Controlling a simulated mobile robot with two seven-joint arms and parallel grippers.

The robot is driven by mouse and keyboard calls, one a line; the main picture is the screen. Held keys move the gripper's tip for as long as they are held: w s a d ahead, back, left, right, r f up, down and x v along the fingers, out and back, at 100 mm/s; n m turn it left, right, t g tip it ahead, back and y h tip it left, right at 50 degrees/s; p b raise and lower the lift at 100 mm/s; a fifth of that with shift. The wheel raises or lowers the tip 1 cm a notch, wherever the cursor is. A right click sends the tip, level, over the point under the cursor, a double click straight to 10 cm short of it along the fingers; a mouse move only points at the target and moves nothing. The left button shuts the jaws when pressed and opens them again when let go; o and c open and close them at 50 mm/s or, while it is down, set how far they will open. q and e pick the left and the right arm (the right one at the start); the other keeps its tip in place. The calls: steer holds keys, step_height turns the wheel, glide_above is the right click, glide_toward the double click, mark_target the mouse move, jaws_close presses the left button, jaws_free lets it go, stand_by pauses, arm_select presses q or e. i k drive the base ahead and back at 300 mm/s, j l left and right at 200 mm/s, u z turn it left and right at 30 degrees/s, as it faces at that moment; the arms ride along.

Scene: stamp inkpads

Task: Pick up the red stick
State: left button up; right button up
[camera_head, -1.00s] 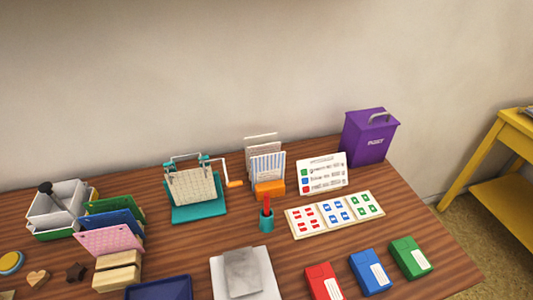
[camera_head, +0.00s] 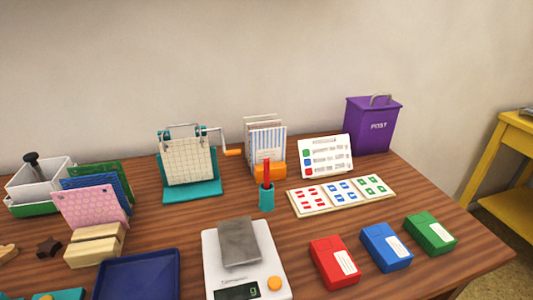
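The red stick (camera_head: 267,172) stands upright in a small teal cup (camera_head: 266,198) near the middle of the wooden table. Its lower part is hidden inside the cup. Neither of my grippers shows in the head view, so nothing is seen touching the stick or the cup.
Behind the cup is an orange holder (camera_head: 270,170) with cards, and a teal crank device (camera_head: 192,189) is to its left. A stamp sheet (camera_head: 293,197) lies to its right. A kitchen scale (camera_head: 215,270) and red, blue and green boxes (camera_head: 334,262) are in front.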

mark_target(266, 161)
steer(key=k+j, duration=1.1)
steer(key=k, duration=0.15)
steer(key=i+l, duration=1.1)
steer(key=i, duration=0.15)
steer(key=i+l+u, duration=0.2)
steer(key=u, duration=0.15)
steer(key=i+l+u, duration=0.65)
steer(key=k+j, duration=0.05)
steer(key=k, duration=0.05)
